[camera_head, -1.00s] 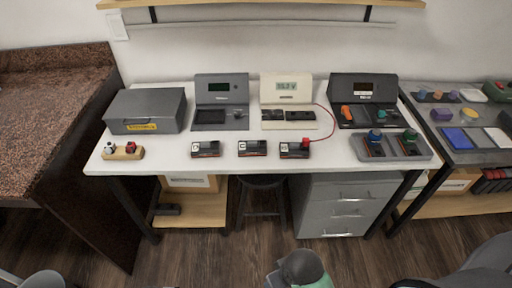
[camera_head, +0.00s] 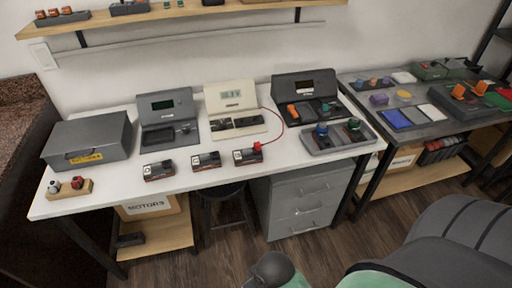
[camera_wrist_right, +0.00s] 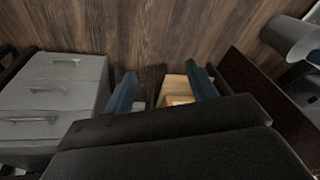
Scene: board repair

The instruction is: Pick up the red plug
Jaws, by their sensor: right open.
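A small red plug (camera_head: 257,147) sits on the right-hand black module (camera_head: 247,156) near the table's front edge, in the head view. A thin red wire (camera_head: 281,122) runs from it to the cream meter (camera_head: 233,97). Another small red piece (camera_head: 77,182) stands on a wooden block (camera_head: 69,190) at the table's left front, beside a grey-white one. My right gripper (camera_wrist_right: 163,88) is open and empty in the right wrist view, its two bluish fingers apart over the floor area. The plug is not visible in that view. My left gripper is not in view.
The white table (camera_head: 110,199) also holds a grey box (camera_head: 88,139), dark grey instruments and a grey tray (camera_head: 338,139) with knobs. A grey drawer cabinet (camera_head: 303,205) stands below. A dark side table (camera_head: 433,125) with coloured parts is at the right.

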